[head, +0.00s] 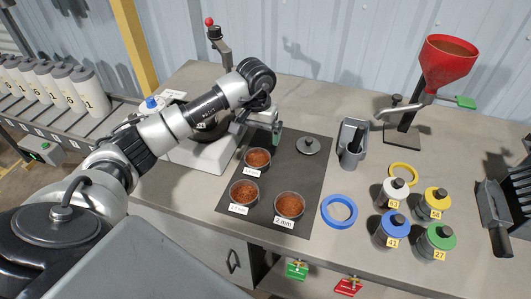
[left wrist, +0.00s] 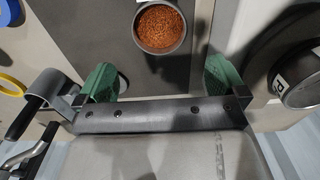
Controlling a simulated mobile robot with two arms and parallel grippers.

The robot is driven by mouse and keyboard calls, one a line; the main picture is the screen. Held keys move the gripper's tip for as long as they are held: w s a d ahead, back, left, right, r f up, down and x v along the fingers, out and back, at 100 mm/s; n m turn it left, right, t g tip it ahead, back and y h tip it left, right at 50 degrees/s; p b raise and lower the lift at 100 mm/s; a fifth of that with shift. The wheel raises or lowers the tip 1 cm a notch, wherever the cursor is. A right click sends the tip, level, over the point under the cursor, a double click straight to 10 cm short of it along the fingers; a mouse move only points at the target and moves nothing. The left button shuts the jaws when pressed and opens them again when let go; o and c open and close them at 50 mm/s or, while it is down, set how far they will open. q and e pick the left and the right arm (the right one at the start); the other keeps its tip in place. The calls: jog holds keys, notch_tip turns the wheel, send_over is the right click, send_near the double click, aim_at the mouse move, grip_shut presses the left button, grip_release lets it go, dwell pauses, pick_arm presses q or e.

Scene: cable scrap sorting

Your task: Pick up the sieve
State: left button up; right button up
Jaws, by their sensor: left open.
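Three round sieves filled with copper-brown granules sit on a dark mat (head: 300,185). The rear sieve (head: 257,160) has a label I cannot read. The front left sieve (head: 243,192) is also labelled, and the front right sieve (head: 290,206) is marked 2 mm. My left gripper (head: 276,133) is just behind the rear sieve, above the mat's back edge. In the left wrist view its green fingers (left wrist: 161,80) are wide apart and empty, and one sieve (left wrist: 160,27) lies ahead of the gap between them. My right gripper is not in view.
A grey knobbed lid (head: 308,146) lies on the mat. A grey holder (head: 352,142) stands to its right. A blue ring (head: 339,211), a yellow ring (head: 404,172) and several capped jars (head: 391,230) are farther right. A red funnel (head: 449,62) stands at the back.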

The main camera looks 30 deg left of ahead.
pick_arm(q)
send_over(257, 163)
notch_tip(257, 163, down, 4)
jog(key=shift+f+p, duration=0.2)
jog(key=shift+p, duration=0.2)
jog(key=shift+f, duration=0.25)
notch_tip(257, 163, down, 4)
jog(key=shift+f+p, duration=0.25)
jog(key=shift+p, duration=0.8)
jog(key=shift+f, duration=0.3)
jog(key=shift+c, duration=0.6)
jog(key=c, duration=0.8)
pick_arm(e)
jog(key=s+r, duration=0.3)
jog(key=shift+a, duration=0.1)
